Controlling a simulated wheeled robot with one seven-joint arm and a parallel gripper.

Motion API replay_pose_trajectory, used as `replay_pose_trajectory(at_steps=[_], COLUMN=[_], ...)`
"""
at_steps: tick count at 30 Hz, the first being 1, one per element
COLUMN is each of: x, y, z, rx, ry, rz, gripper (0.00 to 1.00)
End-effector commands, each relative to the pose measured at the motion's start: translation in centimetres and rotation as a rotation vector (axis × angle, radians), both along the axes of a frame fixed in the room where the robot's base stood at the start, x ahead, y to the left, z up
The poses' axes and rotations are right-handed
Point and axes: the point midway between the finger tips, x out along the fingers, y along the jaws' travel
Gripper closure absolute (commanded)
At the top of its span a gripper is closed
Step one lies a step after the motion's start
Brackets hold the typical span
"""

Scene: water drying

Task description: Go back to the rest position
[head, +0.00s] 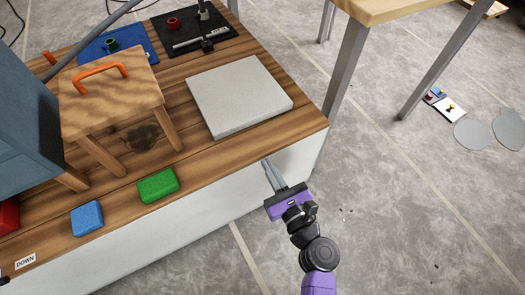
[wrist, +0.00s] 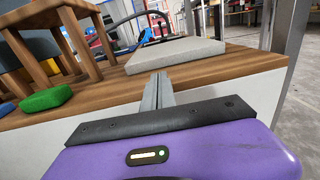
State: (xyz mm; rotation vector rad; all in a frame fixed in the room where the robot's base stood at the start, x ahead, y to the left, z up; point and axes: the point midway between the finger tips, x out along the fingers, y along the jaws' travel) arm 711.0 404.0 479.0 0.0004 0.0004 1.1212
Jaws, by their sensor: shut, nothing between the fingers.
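My gripper (head: 268,166) is shut and empty, with its two grey fingers together. In the head view it hangs in the air in front of the wooden workbench (head: 215,165), near the bench's front right corner. In the wrist view the closed fingertips (wrist: 160,77) point at the bench's front edge, below the pale grey slab (wrist: 175,52). The purple gripper body (wrist: 170,155) fills the bottom of that view. I cannot tell whether the fingertips touch the bench.
On the bench lie the grey slab (head: 238,95), a green block (head: 158,185), a blue block (head: 87,218) and a small wooden stool (head: 112,100) with an orange handle. A table (head: 400,8) with metal legs stands behind right. The floor (head: 410,210) to the right is mostly clear.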

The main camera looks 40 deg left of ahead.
Motion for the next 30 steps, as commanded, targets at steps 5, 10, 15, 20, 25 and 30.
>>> replay_pose_trajectory(at_steps=[5, 10, 15, 20, 25, 30], x=[-0.4, -0.4, -0.1, 2.0, 2.2, 0.4], y=[-0.7, -0.7, -0.9, -1.9, -6.7, -14.7], z=[0.0, 0.0, -0.2, 0.5, 0.0, -0.1], rx=[0.0, 0.0, -0.035, -0.254, -0.602, -1.032], ry=[-0.001, -0.001, -0.059, -0.357, -0.712, -1.033], rz=[0.001, 0.001, -0.013, -0.086, -0.193, -0.284], gripper=[1.0, 1.0, 1.0, 1.0, 1.0, 1.0])
